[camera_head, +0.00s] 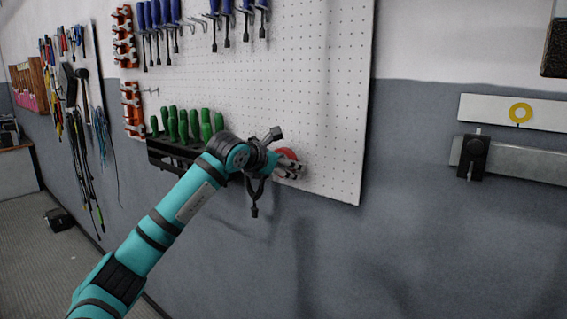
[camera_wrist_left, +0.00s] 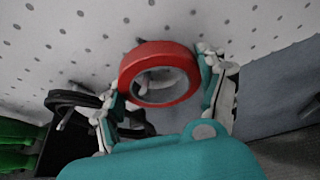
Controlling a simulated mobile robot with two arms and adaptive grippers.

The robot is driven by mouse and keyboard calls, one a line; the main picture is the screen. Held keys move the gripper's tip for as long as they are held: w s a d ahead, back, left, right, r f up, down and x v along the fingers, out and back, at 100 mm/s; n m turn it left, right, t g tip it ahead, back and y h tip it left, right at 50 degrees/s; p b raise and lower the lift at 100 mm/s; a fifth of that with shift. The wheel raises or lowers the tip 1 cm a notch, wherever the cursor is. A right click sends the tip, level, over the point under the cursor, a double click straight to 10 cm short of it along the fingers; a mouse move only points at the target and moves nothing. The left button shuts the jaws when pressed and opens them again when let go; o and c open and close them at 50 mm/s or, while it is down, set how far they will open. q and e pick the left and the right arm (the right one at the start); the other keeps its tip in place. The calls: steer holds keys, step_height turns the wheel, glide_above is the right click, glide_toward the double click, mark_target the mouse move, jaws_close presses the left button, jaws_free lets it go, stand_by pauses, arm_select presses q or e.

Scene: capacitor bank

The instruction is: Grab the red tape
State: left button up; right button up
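The red tape (camera_wrist_left: 158,49) is a ring hanging at the pegboard in the left wrist view, with a hook showing through its hole. My left gripper (camera_wrist_left: 158,76) has one finger on each side of the ring. The fingers are spread about as wide as the tape and very close to it; firm contact cannot be made out. In the head view my left gripper (camera_head: 290,170) is at the lower right part of the pegboard and partly covers the red tape (camera_head: 287,154). My right gripper is not in view.
Green-handled screwdrivers (camera_head: 183,127) stand in a black rack left of my gripper, and blue-handled tools (camera_head: 227,22) hang above. A yellow ring (camera_head: 520,105) is on the wall at right. Bare wall lies below the board.

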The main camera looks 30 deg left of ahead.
arm_select(q)
steer(key=c, duration=0.5)
steer(key=shift+r, duration=0.15)
